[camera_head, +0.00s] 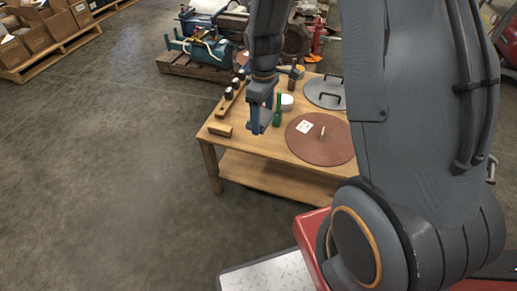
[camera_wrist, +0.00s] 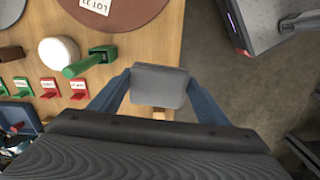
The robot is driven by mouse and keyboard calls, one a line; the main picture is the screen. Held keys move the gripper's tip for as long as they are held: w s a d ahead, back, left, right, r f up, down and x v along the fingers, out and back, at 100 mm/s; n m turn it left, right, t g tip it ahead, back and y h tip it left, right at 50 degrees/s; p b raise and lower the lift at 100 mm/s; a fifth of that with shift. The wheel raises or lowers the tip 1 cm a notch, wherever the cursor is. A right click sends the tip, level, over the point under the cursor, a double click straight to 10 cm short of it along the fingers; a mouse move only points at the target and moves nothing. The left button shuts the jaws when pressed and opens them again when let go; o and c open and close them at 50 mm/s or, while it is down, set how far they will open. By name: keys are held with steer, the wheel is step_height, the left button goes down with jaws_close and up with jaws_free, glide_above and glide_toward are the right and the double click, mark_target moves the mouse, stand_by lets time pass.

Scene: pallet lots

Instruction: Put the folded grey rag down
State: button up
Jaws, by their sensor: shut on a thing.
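The folded grey rag (camera_wrist: 160,84) shows in the wrist view as a flat grey pad between the two blue fingers of my gripper (camera_wrist: 160,92). My gripper is shut on it. In the head view my gripper (camera_head: 261,121) points down over the near left part of the wooden table (camera_head: 262,152); the rag is hard to make out there. In the wrist view the rag overlaps the table's edge, with floor beyond it to the right. How high the rag is above the tabletop I cannot tell.
A green object (camera_head: 277,112) and a white round thing (camera_head: 287,101) stand close beyond my gripper. A wooden block (camera_head: 220,130) lies at the left corner.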

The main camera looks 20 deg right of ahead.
mark_target(261, 142)
steer(key=shift+w+r+n+b, duration=0.2)
steer(key=shift+w+n+b, duration=0.35)
steer(key=shift+b, duration=0.35)
step_height(261, 142, down, 10)
steer(key=b, duration=0.2)
steer(key=shift+s+r+b, duration=0.1)
steer(key=shift+b, duration=0.3)
steer(key=o, duration=1.1)
